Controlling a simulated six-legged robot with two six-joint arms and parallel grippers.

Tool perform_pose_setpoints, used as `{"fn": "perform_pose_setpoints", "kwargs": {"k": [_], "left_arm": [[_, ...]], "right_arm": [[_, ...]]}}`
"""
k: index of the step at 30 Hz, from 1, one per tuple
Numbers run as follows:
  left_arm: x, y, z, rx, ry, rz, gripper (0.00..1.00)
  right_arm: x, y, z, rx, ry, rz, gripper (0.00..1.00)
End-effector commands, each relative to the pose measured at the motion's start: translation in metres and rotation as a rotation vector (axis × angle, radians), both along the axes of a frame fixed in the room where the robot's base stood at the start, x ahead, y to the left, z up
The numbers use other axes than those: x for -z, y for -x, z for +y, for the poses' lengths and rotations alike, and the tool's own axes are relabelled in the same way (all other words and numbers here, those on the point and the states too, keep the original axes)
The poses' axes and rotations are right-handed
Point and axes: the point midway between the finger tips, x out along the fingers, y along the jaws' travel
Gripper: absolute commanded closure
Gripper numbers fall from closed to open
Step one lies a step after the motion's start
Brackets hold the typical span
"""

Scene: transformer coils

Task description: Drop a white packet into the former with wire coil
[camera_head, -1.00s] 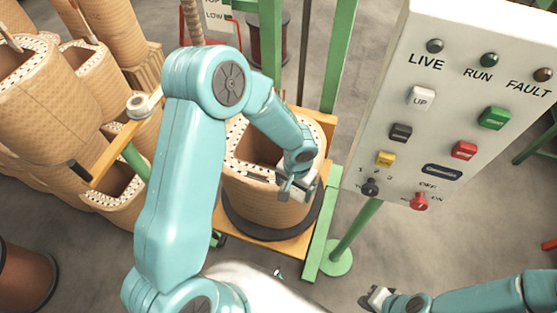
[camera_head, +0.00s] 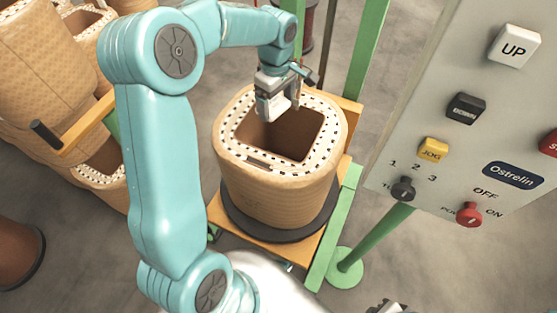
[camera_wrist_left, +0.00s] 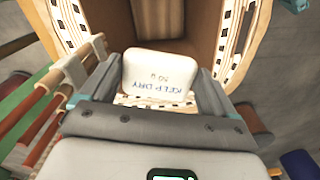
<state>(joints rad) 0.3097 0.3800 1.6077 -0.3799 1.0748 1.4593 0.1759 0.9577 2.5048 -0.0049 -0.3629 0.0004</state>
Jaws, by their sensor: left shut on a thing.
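The former (camera_head: 262,195), a tan wrapped barrel with a black-and-white dotted rim and a dark square opening, stands upright on a round black plate. My left gripper (camera_head: 277,110) is over the far rim of its opening, pointing down. In the left wrist view this gripper (camera_wrist_left: 158,85) is shut on a white packet (camera_wrist_left: 158,72) printed "KEEP DRY". The packet is held above the rim, with the former's opening (camera_wrist_left: 155,22) beyond it. A small part of my right gripper (camera_head: 388,307) shows at the bottom edge; its jaws cannot be made out.
A grey control panel (camera_head: 455,75) with buttons and a red knob stands to the right, on a green post (camera_head: 372,245). More tan formers (camera_head: 45,95) crowd the left side. A yellow-orange platform (camera_head: 268,245) and green uprights (camera_head: 370,40) surround the former.

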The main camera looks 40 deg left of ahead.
Motion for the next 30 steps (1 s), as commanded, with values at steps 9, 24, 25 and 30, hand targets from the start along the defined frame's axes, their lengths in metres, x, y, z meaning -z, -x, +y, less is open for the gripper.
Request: {"fn": "perform_pose_setpoints", "kwargs": {"k": [9, 24, 25, 30], "left_arm": [[0.034, -0.002, -0.001, 0.002, 0.0, 0.001, 0.4], [0.057, -0.005, -0.001, 0.005, 0.0, 0.0, 0.4], [0.057, -0.005, -0.001, 0.005, 0.0, 0.0, 0.07], [0.057, -0.005, -0.001, 0.005, 0.0, 0.0, 0.0]], "right_arm": [[0.027, 0.0, 0.0, 0.0, 0.0, -0.001, 1.0], [0.044, 0.0, 0.0, 0.0, 0.0, 0.0, 1.0], [0.044, 0.0, 0.0, 0.0, 0.0, 0.0, 1.0], [0.044, 0.0, 0.0, 0.0, 0.0, 0.0, 1.0]]}}
